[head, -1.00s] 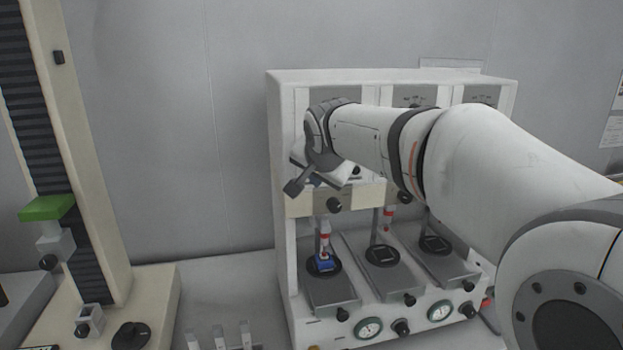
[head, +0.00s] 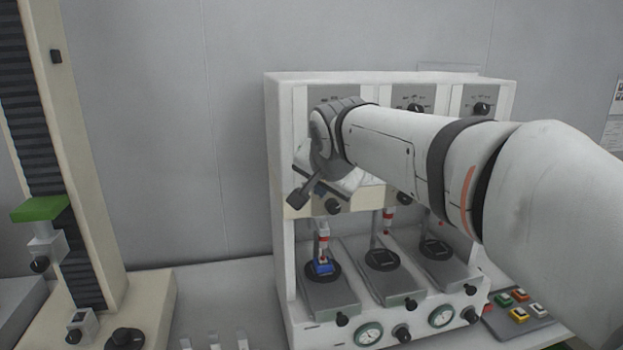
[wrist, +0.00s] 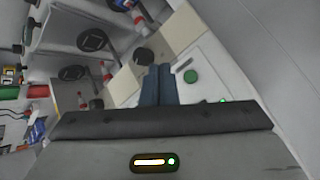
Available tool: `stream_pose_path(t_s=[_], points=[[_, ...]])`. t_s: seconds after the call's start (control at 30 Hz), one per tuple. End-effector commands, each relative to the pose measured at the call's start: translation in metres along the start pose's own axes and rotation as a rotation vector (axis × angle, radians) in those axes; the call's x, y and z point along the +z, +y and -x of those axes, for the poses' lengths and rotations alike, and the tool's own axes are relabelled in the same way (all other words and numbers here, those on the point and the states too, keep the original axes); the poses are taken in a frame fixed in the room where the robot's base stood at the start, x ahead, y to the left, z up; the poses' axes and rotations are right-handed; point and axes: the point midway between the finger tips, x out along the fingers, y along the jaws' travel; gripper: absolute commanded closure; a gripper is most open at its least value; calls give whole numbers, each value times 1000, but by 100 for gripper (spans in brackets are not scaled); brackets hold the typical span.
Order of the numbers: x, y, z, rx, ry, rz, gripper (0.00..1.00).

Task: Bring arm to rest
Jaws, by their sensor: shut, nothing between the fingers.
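My arm (head: 390,142) reaches in from the right in the head view, across the upper front of a white test machine (head: 284,255). Its wrist end is in front of the machine's left bay, above the left platform. My gripper shows in the wrist view (wrist: 158,84), with its two blue-grey fingers together and nothing between them. In the head view the fingers are mostly hidden by the wrist. A small blue piece (head: 323,268) sits on the left platform below a red-and-white plunger (head: 323,238), apart from my gripper.
A tall tester column (head: 85,180) with a green block (head: 40,209) stands at the left. Small metal holders (head: 213,342) are at the bottom edge. A panel of coloured buttons (head: 519,314) lies right of the machine.

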Motion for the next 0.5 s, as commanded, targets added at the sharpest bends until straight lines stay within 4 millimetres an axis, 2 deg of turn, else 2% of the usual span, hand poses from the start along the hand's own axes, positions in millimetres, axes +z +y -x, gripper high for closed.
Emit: stream_pose_path(t_s=[0.43,0.5], points=[[0,0,0,0,-1,1,100],[2,6,0,9,-5,9,100]])
